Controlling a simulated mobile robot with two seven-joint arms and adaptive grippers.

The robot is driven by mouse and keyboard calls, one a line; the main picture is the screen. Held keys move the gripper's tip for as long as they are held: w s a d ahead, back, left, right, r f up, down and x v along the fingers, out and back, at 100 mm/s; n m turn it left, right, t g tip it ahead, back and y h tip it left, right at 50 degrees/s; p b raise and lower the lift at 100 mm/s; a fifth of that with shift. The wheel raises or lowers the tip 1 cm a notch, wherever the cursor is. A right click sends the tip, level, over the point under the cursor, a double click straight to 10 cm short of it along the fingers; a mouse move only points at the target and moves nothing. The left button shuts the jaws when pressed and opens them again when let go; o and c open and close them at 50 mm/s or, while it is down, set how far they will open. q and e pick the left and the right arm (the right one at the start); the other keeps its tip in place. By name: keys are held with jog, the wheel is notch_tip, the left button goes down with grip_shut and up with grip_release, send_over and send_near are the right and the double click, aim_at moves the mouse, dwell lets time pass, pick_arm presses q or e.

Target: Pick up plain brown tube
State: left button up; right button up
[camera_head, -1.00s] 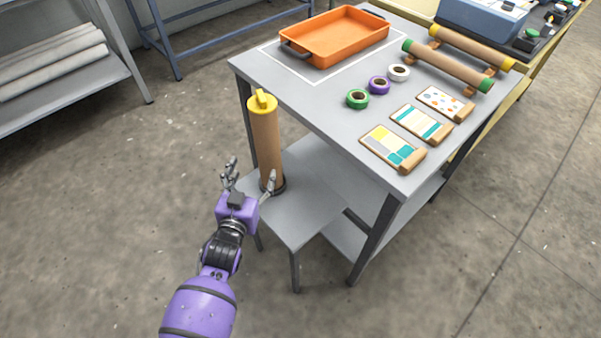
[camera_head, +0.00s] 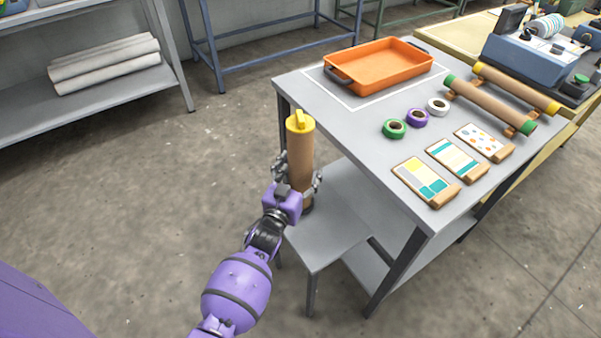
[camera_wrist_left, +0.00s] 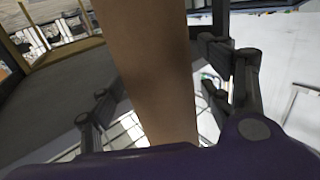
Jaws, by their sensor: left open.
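The plain brown tube (camera_head: 300,158) stands upright with a yellow cap on its top end, on a low grey stand (camera_head: 325,240) beside the table. My left gripper (camera_head: 297,173) is open, with its fingers on either side of the tube's lower half. In the left wrist view the brown tube (camera_wrist_left: 158,70) runs between the open fingers. Whether the fingers touch it cannot be told. The tube's lower end is partly hidden by the gripper. My right gripper is not in view.
The grey table (camera_head: 350,125) holds an orange tray (camera_head: 380,65), several tape rolls (camera_head: 417,118), sample boards (camera_head: 427,180) and two brown tubes (camera_head: 490,103) lying on a rack. A shelf with white rolls (camera_head: 105,65) stands at the left. The floor between is clear.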

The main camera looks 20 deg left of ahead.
pick_arm(q)
jog(key=c, duration=1.3)
jog(key=shift+c, duration=0.3)
jog(key=shift+r, duration=0.2)
